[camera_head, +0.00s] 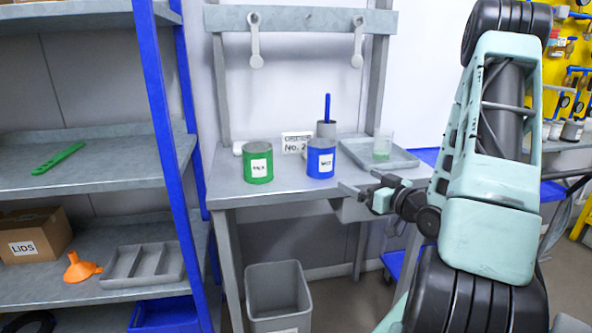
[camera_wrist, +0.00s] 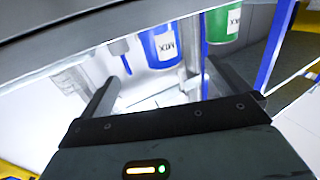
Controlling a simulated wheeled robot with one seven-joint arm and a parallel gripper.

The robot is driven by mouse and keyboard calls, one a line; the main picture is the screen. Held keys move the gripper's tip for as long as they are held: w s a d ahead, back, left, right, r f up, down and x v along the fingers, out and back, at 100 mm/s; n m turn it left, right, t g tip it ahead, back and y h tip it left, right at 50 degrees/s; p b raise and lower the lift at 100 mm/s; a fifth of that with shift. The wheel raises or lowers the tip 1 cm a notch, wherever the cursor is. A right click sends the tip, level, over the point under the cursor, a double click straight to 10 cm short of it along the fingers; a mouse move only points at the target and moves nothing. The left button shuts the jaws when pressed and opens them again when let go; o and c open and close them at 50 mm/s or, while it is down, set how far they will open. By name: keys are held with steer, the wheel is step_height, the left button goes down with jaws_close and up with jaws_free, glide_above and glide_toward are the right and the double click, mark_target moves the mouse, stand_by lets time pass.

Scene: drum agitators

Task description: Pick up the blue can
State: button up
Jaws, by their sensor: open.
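The blue can (camera_head: 320,160) stands upright on the grey workbench (camera_head: 285,193), with a white label facing me. A green can (camera_head: 258,164) stands to its left. My gripper (camera_head: 362,191) is to the right of the blue can and nearer to me, at about the height of the bench's front edge. It is open, with nothing between its fingers. In the wrist view the blue can (camera_wrist: 160,46) shows beyond the two spread fingers, apart from them, and the green can (camera_wrist: 222,24) is to its right.
A grey tray (camera_head: 402,158) with a small glass lies right of the blue can. A grey cup with a blue stick (camera_head: 327,127) and an order sign (camera_head: 296,143) are behind the cans. A bin (camera_head: 278,295) stands below the bench. Shelves (camera_head: 90,165) are at left.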

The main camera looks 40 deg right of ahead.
mark_target(330, 164)
steer(key=w, duration=0.3)
steer(key=w+d, duration=0.1)
steer(key=w, duration=0.3)
steer(key=w+b, duration=0.1)
steer(key=w, duration=0.3)
steer(key=shift+d, duration=0.25)
steer(key=shift+w+d+f+p, duration=0.1)
steer(key=shift+w+d+p, duration=0.15)
steer(key=shift+w, duration=1.3)
steer(key=shift+w+d+p, duration=0.2)
steer(key=shift+w, duration=1.3)
steer(key=c, duration=1.3)
